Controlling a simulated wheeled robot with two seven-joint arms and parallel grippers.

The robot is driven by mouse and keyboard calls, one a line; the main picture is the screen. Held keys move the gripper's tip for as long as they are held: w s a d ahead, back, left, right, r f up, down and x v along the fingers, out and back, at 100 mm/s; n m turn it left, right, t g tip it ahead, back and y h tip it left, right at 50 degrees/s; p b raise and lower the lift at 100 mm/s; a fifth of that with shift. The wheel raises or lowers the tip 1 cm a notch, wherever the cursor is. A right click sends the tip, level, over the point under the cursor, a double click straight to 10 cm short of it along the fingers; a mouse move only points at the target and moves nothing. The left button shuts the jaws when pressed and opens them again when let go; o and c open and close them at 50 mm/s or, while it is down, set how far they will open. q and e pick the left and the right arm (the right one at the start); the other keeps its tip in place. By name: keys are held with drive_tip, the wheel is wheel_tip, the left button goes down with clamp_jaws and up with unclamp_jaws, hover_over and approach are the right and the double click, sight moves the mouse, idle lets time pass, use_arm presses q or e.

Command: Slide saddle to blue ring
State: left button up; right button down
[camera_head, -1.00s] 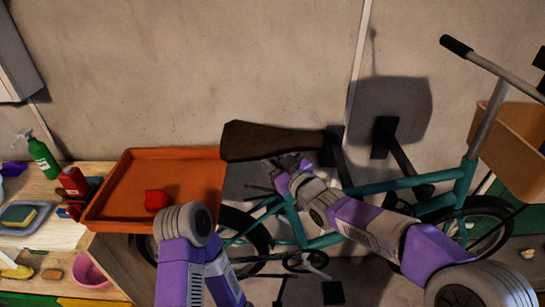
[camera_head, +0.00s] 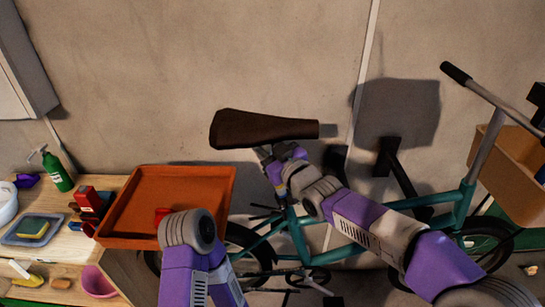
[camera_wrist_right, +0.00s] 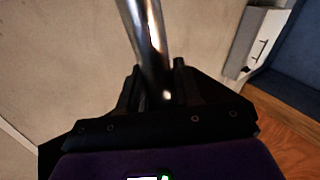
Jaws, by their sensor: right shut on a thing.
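The dark brown saddle (camera_head: 262,128) is above the teal bicycle frame (camera_head: 295,232) in the head view, its broad end to the left and its narrow end to the right. My right gripper (camera_head: 268,160) is just under the saddle, shut on its post. In the right wrist view the shiny metal post (camera_wrist_right: 146,35) runs down between the two black fingers (camera_wrist_right: 158,85). I cannot make out a blue ring. My right arm hides part of the frame.
An orange tray (camera_head: 180,180) with a red object (camera_head: 161,215) is left of the saddle.

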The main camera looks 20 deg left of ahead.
drive_tip(key=shift+a+r, duration=0.1)
drive_tip(key=shift+r, duration=0.65)
drive_tip(key=c, duration=1.1)
unclamp_jaws()
drive_tip(key=shift+o, duration=1.1)
drive_tip(key=shift+f, duration=0.25)
drive_tip(key=v, duration=0.7)
drive_tip(key=shift+s+d, duration=0.25)
